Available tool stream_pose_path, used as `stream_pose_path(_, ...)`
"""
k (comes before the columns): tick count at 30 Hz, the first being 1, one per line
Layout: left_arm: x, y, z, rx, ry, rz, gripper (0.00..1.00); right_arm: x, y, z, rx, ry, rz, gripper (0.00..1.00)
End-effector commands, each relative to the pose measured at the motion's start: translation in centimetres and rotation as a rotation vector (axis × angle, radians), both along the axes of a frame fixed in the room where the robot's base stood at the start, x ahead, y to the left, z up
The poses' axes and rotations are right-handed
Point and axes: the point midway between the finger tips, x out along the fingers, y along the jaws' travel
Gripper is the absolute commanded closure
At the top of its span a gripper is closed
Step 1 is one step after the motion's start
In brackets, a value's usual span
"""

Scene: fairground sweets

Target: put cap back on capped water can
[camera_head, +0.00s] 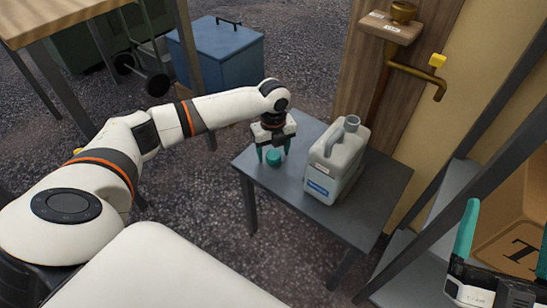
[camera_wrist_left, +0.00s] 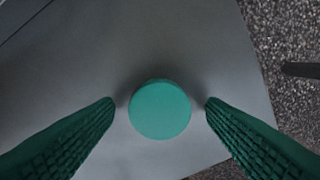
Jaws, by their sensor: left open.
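The water can (camera_head: 337,160) is a pale grey canister with a blue and white label. It stands upright on a small grey table, and its neck (camera_head: 352,121) at the top has no cap on it. The round teal cap (camera_head: 274,158) lies on the same table, to the left of the can. My left gripper (camera_head: 273,154) points down over the cap, open. In the left wrist view the cap (camera_wrist_left: 160,109) sits between the two teal fingers, with a gap on each side. My right gripper (camera_head: 466,235) shows partly at the right edge; one teal finger is clear.
The small grey table (camera_head: 310,205) has free room around the cap and in front of the can. A brass tap (camera_head: 425,75) on a wooden post rises behind it. A metal shelf with a brown box (camera_head: 515,225) stands at right. A blue bin (camera_head: 220,55) stands behind.

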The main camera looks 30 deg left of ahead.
Motion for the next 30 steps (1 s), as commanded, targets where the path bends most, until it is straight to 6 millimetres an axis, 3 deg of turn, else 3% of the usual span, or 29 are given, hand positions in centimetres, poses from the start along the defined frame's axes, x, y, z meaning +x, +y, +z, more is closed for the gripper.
stream_pose_path(12,0.00,0.01,-0.15,0.000,0.000,0.000,0.35,-0.17,-0.01,0.26,0.005,-0.018,0.001,0.09)
stream_pose_path(21,0.00,0.02,-0.14,0.000,0.000,0.000,0.82,-0.15,0.00,0.23,0.005,-0.017,0.001,0.09)
stream_pose_path(30,0.00,0.02,-0.11,0.000,0.000,0.000,0.86,-0.14,0.00,0.21,0.005,-0.016,0.000,0.09)
